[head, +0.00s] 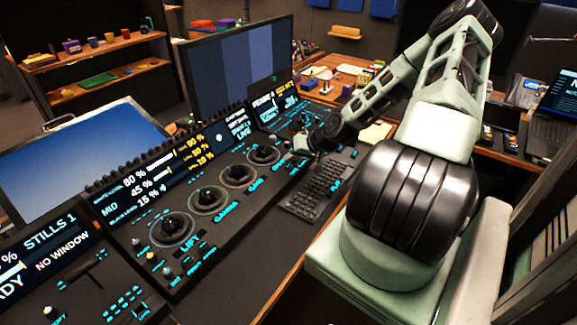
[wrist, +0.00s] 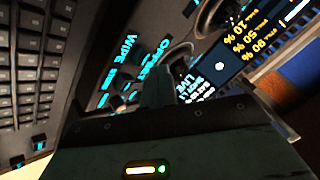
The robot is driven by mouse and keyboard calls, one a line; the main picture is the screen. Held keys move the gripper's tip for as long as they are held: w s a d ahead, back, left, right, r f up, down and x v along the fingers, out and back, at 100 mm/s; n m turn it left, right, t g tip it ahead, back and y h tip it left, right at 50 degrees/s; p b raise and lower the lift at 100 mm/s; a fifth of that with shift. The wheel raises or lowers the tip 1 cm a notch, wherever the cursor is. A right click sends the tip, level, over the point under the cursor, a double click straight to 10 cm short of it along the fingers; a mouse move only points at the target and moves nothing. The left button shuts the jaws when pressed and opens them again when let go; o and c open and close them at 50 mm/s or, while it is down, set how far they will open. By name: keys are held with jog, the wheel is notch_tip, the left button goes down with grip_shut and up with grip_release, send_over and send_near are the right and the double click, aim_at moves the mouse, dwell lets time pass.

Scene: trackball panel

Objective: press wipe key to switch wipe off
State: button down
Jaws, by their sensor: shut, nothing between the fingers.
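My gripper (head: 300,143) is over the right part of the black trackball panel (head: 213,235) in the head view. In the wrist view its shut fingers (wrist: 157,82) point at the panel, with nothing held. The cyan WIPE label (wrist: 129,47) is to the left of the fingertips, with small cyan-lit keys (wrist: 112,73) near it. I cannot tell for sure which of these is the wipe key. Some of the panel near the fingertips is hidden behind them, and I cannot tell whether they touch it. In the head view the arm and gripper cover this area.
A black keyboard (head: 318,190) lies in front of the panel and shows at the left in the wrist view. Several ringed trackballs (head: 207,200) rise from the panel. A status display (head: 165,170) with percentages and a large monitor (head: 238,75) stand behind.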

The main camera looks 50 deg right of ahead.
jog(key=shift+f, duration=0.2)
jog(key=shift+f, duration=0.25)
jog(key=shift+f+b, duration=0.5)
jog(key=shift+f, duration=0.05)
dwell(0.7)
jog(key=shift+r, duration=0.15)
jog(key=shift+r+p, duration=0.85)
jog(key=shift+r, duration=0.1)
notch_tip(320, 180, up, 5)
jog(key=p, duration=0.4)
dwell(0.8)
